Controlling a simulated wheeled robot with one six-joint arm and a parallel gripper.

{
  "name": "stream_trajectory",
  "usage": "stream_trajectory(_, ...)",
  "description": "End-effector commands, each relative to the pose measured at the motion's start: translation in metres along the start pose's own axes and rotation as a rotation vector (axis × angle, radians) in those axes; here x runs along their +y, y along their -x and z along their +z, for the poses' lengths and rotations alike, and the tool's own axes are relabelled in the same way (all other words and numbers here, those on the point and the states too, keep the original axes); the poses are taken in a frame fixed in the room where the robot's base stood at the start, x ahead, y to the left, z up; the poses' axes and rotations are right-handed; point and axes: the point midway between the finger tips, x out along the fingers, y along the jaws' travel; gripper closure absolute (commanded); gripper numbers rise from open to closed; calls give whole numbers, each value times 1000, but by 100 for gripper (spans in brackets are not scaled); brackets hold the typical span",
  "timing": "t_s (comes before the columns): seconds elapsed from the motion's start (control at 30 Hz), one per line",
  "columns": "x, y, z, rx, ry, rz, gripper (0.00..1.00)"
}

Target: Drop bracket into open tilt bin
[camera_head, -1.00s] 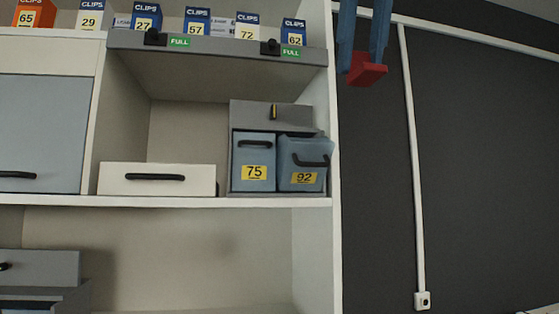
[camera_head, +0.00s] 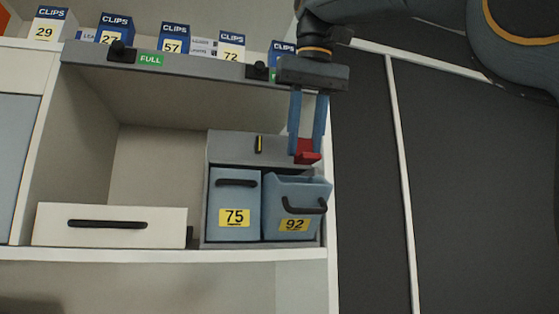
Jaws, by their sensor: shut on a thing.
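A red bracket (camera_head: 308,156) is between the blue fingers of my gripper (camera_head: 307,146), which is shut on it. The gripper points down from the upper right. The open tilt bin (camera_head: 274,204) is blue-grey with a yellow label 92 and a black handle; it is tipped forward out of its grey housing. The bracket shows just above the bin's open top at its right part. I cannot tell its exact depth over the opening. The bin's inside is mostly hidden.
A closed bin labelled 75 (camera_head: 232,207) stands left of it. The grey housing (camera_head: 231,147) is above both. A white drawer (camera_head: 112,224) is at the left. A grey ledge (camera_head: 203,71) with CLIPS boxes runs overhead. The shelf's right upright and dark wall (camera_head: 465,190) are close by.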

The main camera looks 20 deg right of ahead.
Motion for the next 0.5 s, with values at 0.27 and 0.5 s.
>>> stream_trajectory(0.27,1,-17,-46,-1,-1,0,94)
stream_trajectory(0.5,1,-25,-61,-2,-1,0,94)
